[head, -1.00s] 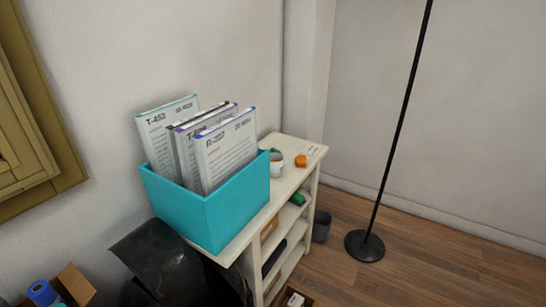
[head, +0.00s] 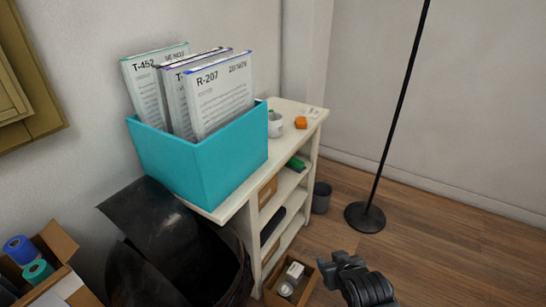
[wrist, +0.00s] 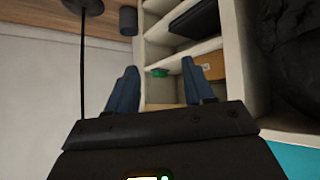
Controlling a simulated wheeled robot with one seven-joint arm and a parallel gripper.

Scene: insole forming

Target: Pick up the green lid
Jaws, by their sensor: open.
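A small green object (head: 296,164), which looks like the green lid, lies on the upper inner shelf of the white shelf unit, under its top. Its exact shape is too small to tell. It also shows in the wrist view (wrist: 160,73), between and beyond my fingers. My gripper (wrist: 159,66) is open, with its two blue-grey fingers apart and nothing between them. A gap remains between the fingertips and the shelf. A dark part of my arm shows at the bottom right of the head view.
The white shelf unit (head: 230,207) carries a teal box (head: 205,165) of upright folders, a white cup (head: 275,126) and an orange item (head: 300,122). A cardboard box (head: 305,284) stands on the floor. A black lamp pole (head: 392,130) and grey bin (head: 321,198) stand right.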

